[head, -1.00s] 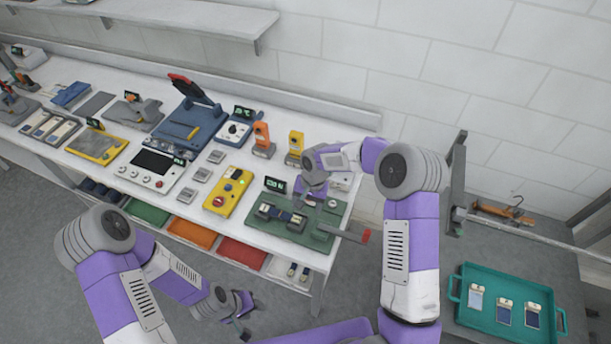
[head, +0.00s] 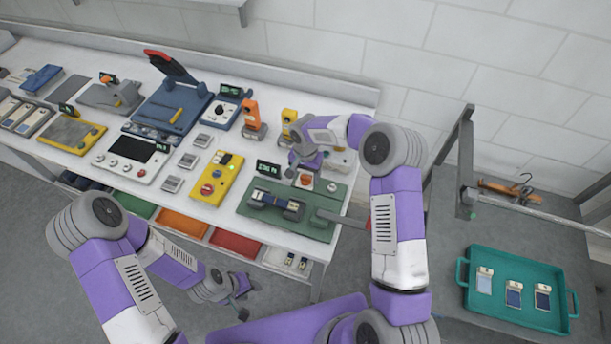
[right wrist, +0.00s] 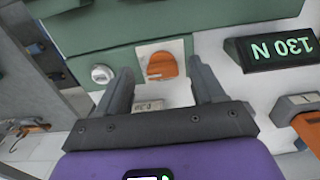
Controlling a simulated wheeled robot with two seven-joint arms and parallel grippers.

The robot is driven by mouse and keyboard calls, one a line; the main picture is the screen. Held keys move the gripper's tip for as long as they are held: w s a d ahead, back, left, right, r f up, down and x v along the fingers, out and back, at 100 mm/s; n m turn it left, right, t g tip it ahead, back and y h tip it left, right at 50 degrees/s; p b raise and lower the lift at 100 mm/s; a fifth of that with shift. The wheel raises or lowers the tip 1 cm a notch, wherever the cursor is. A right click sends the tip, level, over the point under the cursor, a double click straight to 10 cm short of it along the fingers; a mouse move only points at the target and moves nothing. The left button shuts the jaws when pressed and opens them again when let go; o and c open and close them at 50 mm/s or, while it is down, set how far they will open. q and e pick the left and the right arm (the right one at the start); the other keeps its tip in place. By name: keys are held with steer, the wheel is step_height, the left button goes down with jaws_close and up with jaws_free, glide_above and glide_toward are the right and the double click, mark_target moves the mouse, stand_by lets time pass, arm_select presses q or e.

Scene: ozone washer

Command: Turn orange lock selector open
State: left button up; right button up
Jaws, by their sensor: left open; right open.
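The orange lock selector (right wrist: 162,66) is a round orange knob on a pale square plate, set on the green fixture, in the right wrist view. It also shows as a small orange spot in the head view (head: 305,180). My right gripper (right wrist: 160,80) is open, its two fingers reaching toward the selector from either side, with nothing between them that I can tell is gripped. In the head view the right gripper (head: 297,170) hangs over the back edge of the green fixture (head: 325,228). My left gripper (head: 241,297) is open, low in front of the bench and away from the selector.
A white round knob (right wrist: 102,74) sits left of the selector. A yellow button box (head: 216,178) is left of the green fixture.

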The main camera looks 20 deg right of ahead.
steer(key=shift+w+f, duration=0.15)
steer(key=shift+f, duration=0.75)
steer(key=c, duration=1.1)
steer(key=shift+o, duration=0.2)
